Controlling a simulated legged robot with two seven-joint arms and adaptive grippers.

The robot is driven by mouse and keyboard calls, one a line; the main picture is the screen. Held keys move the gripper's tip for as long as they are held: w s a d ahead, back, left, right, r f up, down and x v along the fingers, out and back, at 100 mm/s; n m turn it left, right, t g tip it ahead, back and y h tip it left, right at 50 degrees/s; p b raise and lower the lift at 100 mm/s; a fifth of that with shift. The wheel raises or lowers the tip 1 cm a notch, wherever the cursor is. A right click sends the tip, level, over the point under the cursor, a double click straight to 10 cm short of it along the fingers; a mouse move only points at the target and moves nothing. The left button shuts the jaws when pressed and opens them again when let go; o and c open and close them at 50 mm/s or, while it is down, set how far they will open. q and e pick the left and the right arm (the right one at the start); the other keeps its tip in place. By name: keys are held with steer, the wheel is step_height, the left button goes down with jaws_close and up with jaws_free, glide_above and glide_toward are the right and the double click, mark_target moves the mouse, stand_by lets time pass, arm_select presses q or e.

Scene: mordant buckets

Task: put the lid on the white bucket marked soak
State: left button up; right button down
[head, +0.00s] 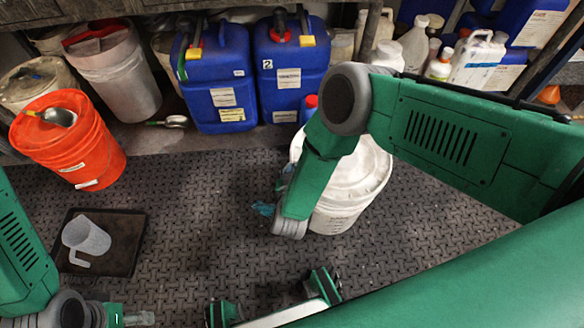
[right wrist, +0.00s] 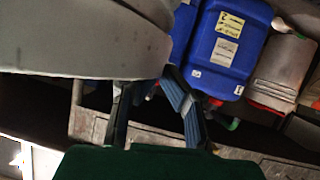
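The white bucket (head: 352,195) stands on the floor mat right of centre in the head view, partly hidden behind my right forearm. Its top looks pale and round; I cannot tell whether that is a lid or the inside. Small marks on its side are unreadable. No separate lid is clear. My right gripper (head: 272,194) is at the bucket's left side, its blue-grey fingers apart. In the right wrist view the fingers (right wrist: 155,108) are also apart, and a large pale grey surface (right wrist: 85,38) is close to their tips. My left gripper (head: 138,318) is partly visible at the bottom left.
An orange bucket (head: 85,150), a grey bin (head: 125,80) and blue jugs (head: 215,85) (head: 285,85) line the back. A dark tray (head: 125,235) with a clear jug (head: 88,238) lies at left. The floor mat (head: 195,210) between tray and white bucket is clear.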

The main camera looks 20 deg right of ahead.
steer(key=shift+f+b, duration=0.7)
steer(key=shift+f, duration=0.2)
steer(key=c, duration=1.6)
jaws_free()
steer(key=shift+c, duration=0.2)
steer(key=v, duration=1.2)
